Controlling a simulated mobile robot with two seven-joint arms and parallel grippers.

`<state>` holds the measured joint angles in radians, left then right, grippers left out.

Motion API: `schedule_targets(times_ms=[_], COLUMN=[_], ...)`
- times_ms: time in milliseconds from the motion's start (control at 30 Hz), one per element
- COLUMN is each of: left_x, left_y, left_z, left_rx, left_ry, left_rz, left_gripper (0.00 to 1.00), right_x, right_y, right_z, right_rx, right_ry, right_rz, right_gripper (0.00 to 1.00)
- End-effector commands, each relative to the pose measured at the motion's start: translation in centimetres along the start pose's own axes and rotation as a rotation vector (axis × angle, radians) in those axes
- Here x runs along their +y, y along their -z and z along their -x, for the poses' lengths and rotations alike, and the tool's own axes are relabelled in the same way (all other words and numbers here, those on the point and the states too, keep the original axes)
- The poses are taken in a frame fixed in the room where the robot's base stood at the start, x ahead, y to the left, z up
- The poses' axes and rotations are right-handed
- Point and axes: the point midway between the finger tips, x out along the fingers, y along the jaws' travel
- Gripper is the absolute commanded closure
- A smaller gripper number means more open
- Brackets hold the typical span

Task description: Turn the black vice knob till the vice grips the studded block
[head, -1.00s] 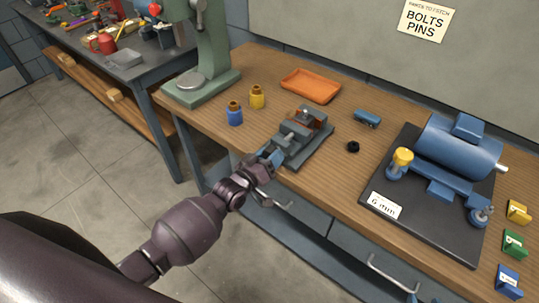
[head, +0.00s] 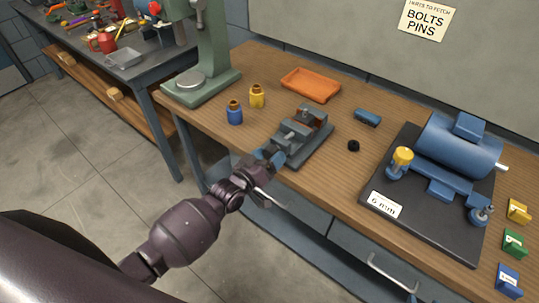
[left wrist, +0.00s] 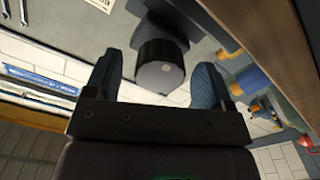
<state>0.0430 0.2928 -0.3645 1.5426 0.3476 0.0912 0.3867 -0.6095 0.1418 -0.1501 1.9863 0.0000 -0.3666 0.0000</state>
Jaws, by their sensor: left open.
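The grey vice (head: 296,138) stands on its base near the front edge of the wooden bench. A small brownish block (head: 305,114) shows at its jaws; its studs and any gap beside it are too small to make out. My left gripper (head: 269,157) is at the vice's front end. In the left wrist view the black knob (left wrist: 160,64) lies between the two blue fingertips of my left gripper (left wrist: 155,82). The fingers are open, with a visible gap on each side of the knob. My right gripper is not in view.
Blue (head: 235,115) and yellow (head: 257,97) bottles stand left of the vice, with an orange tray (head: 311,84) behind. A small black ring (head: 353,146) and blue cylinder (head: 367,117) lie to the right. A blue motor (head: 460,147) sits on a dark plate further right.

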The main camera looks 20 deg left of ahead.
Motion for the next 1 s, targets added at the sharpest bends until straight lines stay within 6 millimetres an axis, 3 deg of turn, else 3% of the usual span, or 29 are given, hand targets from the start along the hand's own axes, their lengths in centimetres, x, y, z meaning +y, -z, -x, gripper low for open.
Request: schedule_targets(times_ms=[500,700,1000], left_x=[-0.1,-0.1,0.0], left_y=[-0.1,0.0,0.0], left_z=[8.4,9.9,10.1], left_rx=[-0.002,-0.001,-0.001], left_ry=[0.002,0.001,0.001], left_rz=[-0.001,-0.001,0.000], left_gripper=[0.24,0.24,0.24], right_x=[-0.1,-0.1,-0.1], right_y=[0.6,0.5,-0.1], right_z=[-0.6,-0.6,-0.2], right_rx=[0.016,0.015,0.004], right_ry=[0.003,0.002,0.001], right_rz=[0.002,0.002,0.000], right_gripper=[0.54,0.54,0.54])
